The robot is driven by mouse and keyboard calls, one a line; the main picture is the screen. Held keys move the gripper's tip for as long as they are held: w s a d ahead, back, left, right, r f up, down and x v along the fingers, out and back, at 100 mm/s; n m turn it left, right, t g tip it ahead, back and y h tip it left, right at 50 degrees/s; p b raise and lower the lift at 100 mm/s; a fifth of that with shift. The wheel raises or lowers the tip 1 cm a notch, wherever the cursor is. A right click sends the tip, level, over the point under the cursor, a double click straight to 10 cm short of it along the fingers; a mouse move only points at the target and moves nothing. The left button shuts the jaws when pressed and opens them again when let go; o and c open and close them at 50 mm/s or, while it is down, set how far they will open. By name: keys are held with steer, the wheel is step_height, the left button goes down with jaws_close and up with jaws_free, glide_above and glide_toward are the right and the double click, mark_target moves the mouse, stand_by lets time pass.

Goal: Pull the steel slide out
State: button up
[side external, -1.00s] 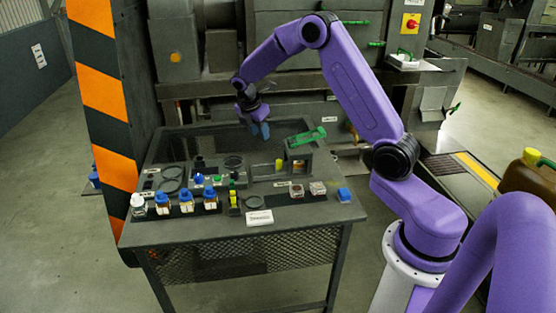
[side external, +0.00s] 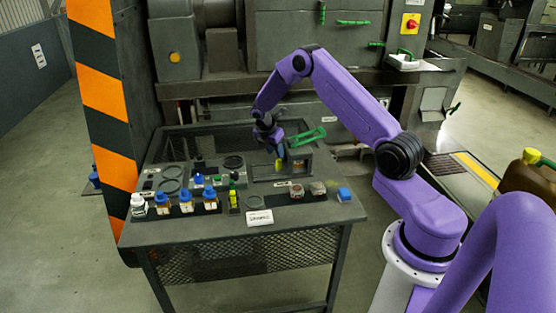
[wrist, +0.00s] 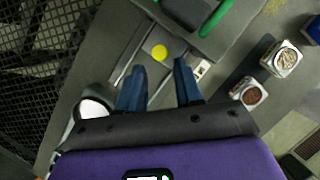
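A round yellow knob (wrist: 159,51) shows in the wrist view. It sits on a narrow grey metal strip between rails, which appears to be the steel slide (wrist: 145,47). In the side view the yellow knob (side external: 278,165) is at the left of a dark box-like fixture (side external: 300,158) on the table. My gripper (wrist: 158,75) is open, its two blue fingers apart with nothing between them. It points down at the slide, just short of the knob in the wrist view. In the side view my gripper (side external: 276,152) is just above the knob; its height over it is hard to tell.
A green lever (side external: 308,137) rises over the fixture, close to my gripper's right. Sample jars (side external: 318,188) and a blue block (side external: 344,194) stand to the right front. The table's back left mesh is clear.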

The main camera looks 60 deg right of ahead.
mark_target(278, 161)
steer(key=shift+x, duration=3.05)
steer(key=shift+r, duration=0.1)
jaws_close()
steer(key=shift+w+a, duration=0.1)
